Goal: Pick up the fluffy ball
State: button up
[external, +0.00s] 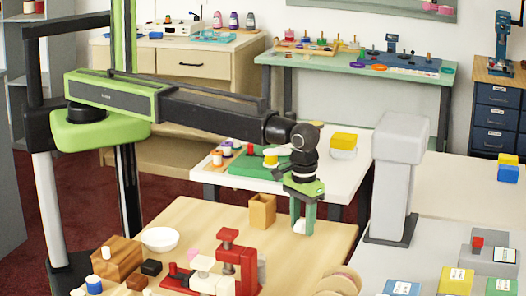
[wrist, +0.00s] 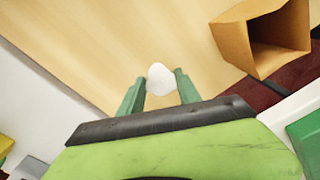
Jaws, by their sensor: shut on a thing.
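The fluffy ball (wrist: 160,79) is white and small, and it sits between the green fingers of my gripper (wrist: 160,92) in the wrist view. In the external view my gripper (external: 303,221) points down at the back right corner of the wooden table (external: 325,240). The ball (external: 299,226) shows there as a white patch low between the fingers, partly hidden by them. My gripper is shut on the ball. I cannot tell whether the ball touches the table top.
An open wooden box (external: 262,211) stands just left of my gripper and also shows in the wrist view (wrist: 262,45). A white bowl (external: 159,239) and a red clamp-like device (external: 238,255) stand further left. A grey column (external: 397,180) rises to the right.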

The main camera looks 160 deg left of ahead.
aim_at(303, 220)
jog(key=c, duration=0.3)
jog(key=shift+r, duration=0.1)
jog(key=shift+r+p, duration=0.25)
jog(key=shift+p, duration=0.15)
notch_tip(303, 220, up, 4)
jog(key=p, duration=0.4)
jog(key=shift+r, duration=0.15)
jog(key=d+r+p, duration=0.2)
jog(key=d, duration=0.2)
jog(key=d+r+p, duration=0.2)
jog(key=d, duration=0.1)
jog(key=d+r+p, duration=0.2)
jog(key=d, duration=0.2)
jog(key=shift+s+d, duration=0.25)
jog(key=shift+d, duration=0.1)
